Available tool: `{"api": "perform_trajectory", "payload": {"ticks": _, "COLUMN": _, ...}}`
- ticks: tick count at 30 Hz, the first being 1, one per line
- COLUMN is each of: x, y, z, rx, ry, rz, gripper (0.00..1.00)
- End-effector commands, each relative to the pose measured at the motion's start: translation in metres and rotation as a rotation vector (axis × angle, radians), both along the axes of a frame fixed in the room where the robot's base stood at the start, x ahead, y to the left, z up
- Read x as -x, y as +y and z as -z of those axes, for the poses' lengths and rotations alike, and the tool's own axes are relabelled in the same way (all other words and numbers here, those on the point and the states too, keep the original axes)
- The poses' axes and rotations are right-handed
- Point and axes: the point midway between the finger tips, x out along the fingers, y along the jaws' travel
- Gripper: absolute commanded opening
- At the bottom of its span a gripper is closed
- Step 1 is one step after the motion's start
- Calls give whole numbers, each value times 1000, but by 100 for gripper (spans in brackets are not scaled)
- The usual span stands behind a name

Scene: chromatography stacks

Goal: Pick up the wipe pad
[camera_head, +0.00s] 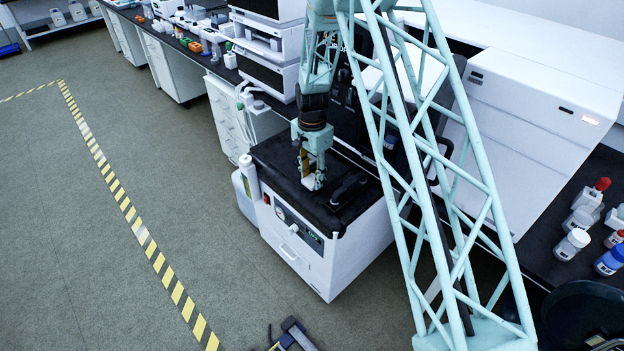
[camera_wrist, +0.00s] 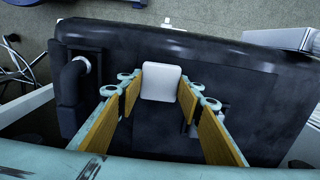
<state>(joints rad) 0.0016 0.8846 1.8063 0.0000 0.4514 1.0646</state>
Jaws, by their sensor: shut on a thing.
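The wipe pad (camera_wrist: 161,82) is a small white rounded square. In the wrist view it sits between the fingertips of my gripper (camera_wrist: 161,90), which has yellow inner pads. My gripper is shut on the pad, with a finger at each side of it. In the head view my gripper (camera_head: 312,180) points down over the black top of a white cabinet (camera_head: 345,205), and a bit of white shows between the fingers. I cannot tell whether the pad touches the black top.
A black handle (camera_head: 349,189) stands on the cabinet top right of my gripper. White stacked instruments (camera_head: 268,45) stand behind on the bench. Several bottles (camera_head: 572,243) stand on the right bench. The floor left of the cabinet is clear, with a striped line (camera_head: 139,230).

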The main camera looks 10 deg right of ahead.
Motion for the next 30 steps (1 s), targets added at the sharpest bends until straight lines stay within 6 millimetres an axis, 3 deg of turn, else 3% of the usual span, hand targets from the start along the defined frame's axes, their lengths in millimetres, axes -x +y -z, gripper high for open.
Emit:
{"api": "perform_trajectory", "payload": {"ticks": 10, "x": -1, "y": 0, "z": -29, "rx": 0, "ry": -2, "rz": 0, "gripper": 27}}
{"api": "perform_trajectory", "payload": {"ticks": 14, "x": 10, "y": 2, "z": -29, "rx": 0, "ry": 0, "rz": 0, "gripper": 27}}
{"api": "perform_trajectory", "payload": {"ticks": 20, "x": 35, "y": 6, "z": -32, "rx": 0, "ry": 1, "rz": 0, "gripper": 27}}
{"api": "perform_trajectory", "payload": {"ticks": 30, "x": 100, "y": 16, "z": -38, "rx": 0, "ry": 1, "rz": -1, "gripper": 27}}
